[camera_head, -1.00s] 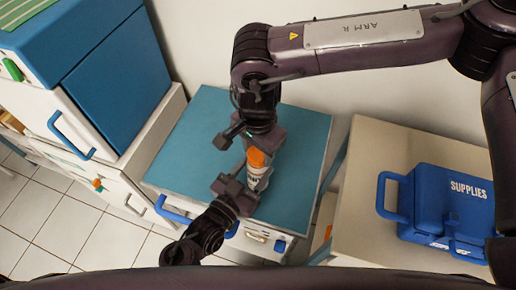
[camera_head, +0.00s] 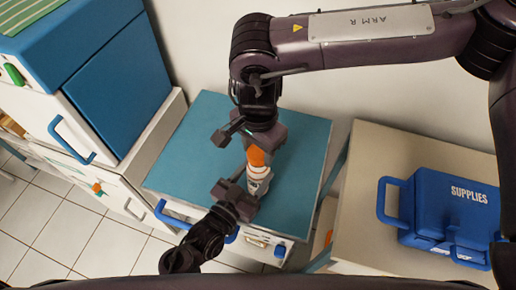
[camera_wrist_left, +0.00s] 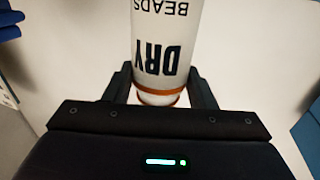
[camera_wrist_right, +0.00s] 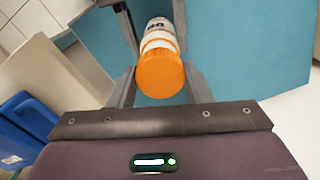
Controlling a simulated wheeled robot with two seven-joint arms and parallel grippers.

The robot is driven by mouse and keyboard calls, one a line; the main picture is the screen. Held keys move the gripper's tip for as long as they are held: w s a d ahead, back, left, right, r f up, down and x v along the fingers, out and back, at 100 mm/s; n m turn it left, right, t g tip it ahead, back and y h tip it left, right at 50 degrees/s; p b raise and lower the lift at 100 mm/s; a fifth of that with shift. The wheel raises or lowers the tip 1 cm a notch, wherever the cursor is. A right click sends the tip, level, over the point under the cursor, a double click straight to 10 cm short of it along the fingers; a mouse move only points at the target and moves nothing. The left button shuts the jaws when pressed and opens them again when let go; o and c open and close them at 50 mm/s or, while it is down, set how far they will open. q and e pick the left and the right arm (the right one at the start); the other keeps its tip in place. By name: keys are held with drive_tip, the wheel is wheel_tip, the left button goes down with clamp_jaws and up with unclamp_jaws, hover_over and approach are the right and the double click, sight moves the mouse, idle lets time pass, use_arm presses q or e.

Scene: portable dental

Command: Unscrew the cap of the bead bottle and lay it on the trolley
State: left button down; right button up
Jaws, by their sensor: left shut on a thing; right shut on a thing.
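The bead bottle (camera_head: 259,184) is white with an orange cap (camera_head: 256,157) and is over the teal trolley top (camera_head: 205,130). My left gripper (camera_head: 238,198) is shut on the bottle's lower part. In the left wrist view the bottle (camera_wrist_left: 166,40) shows "DRY BEADS" and an orange band between the fingers. My right gripper (camera_head: 250,140) is above, shut on the cap. In the right wrist view the cap (camera_wrist_right: 160,76) is between the fingers, with the white bottle beyond. I cannot tell whether the cap is loose from the neck.
A blue supplies case (camera_head: 445,215) stands on a cream cabinet (camera_head: 400,150) at the right. A blue and white cabinet (camera_head: 115,75) stands at the left. The trolley top is clear around the bottle.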

sight(258, 152)
wheel_tip(258, 152, up, 4)
drive_tip(key=shift+f, duration=0.25)
use_arm(q)
drive_tip(key=c, duration=0.5)
unclamp_jaws()
